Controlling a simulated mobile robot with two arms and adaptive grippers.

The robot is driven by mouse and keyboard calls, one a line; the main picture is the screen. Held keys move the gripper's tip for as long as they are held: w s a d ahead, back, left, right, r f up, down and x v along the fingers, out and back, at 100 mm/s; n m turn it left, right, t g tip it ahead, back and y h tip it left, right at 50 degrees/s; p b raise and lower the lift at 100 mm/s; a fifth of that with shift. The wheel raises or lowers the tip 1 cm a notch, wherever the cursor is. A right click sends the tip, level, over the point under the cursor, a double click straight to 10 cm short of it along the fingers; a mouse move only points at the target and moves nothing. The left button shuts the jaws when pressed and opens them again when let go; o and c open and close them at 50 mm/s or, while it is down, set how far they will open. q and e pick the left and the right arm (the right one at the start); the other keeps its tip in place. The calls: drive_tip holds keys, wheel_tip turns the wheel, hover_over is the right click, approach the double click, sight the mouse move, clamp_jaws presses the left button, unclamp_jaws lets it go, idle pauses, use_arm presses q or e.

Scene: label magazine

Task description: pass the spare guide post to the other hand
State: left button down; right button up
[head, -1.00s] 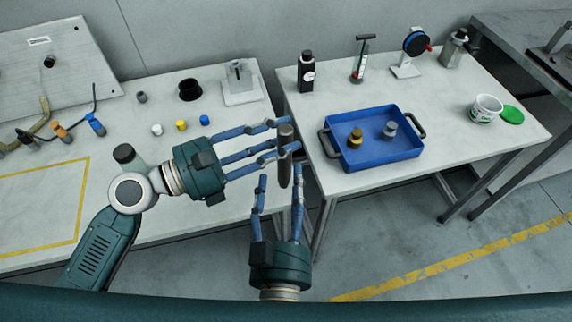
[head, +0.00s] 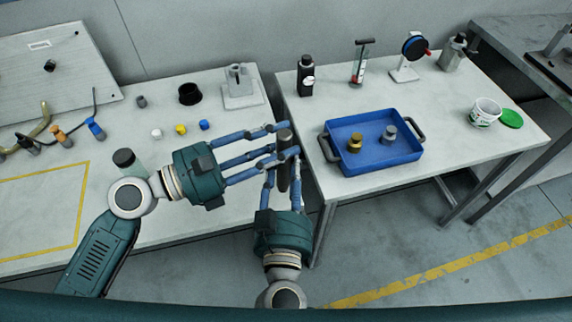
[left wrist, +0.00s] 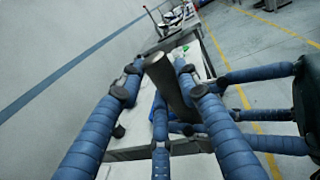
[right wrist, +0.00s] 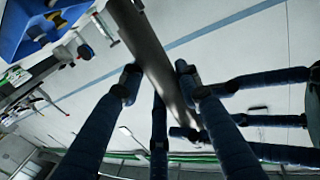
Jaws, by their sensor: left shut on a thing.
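The spare guide post (head: 283,176) is a dark grey cylinder, held upright in front of the gap between the two tables. My left gripper (head: 285,144) is shut on its upper part; the post also shows between the fingers in the left wrist view (left wrist: 166,82). My right gripper (head: 282,178) comes from below, with its fingers on either side of the lower post. In the right wrist view the post (right wrist: 145,45) runs between its fingers. I cannot tell whether these fingers press on it.
A blue tray (head: 347,164) with a brass and a grey piece stands on the right table (head: 470,155). The left table holds a black cup (head: 190,94), a grey stand (head: 240,95), small coloured caps and tools. Open floor lies at the lower right.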

use_arm(q)
drive_tip(key=c, duration=1.2)
unclamp_jaws()
drive_tip(key=shift+d+r, duration=0.1)
drive_tip(key=shift+r, duration=0.05)
drive_tip(key=shift+s, duration=0.1)
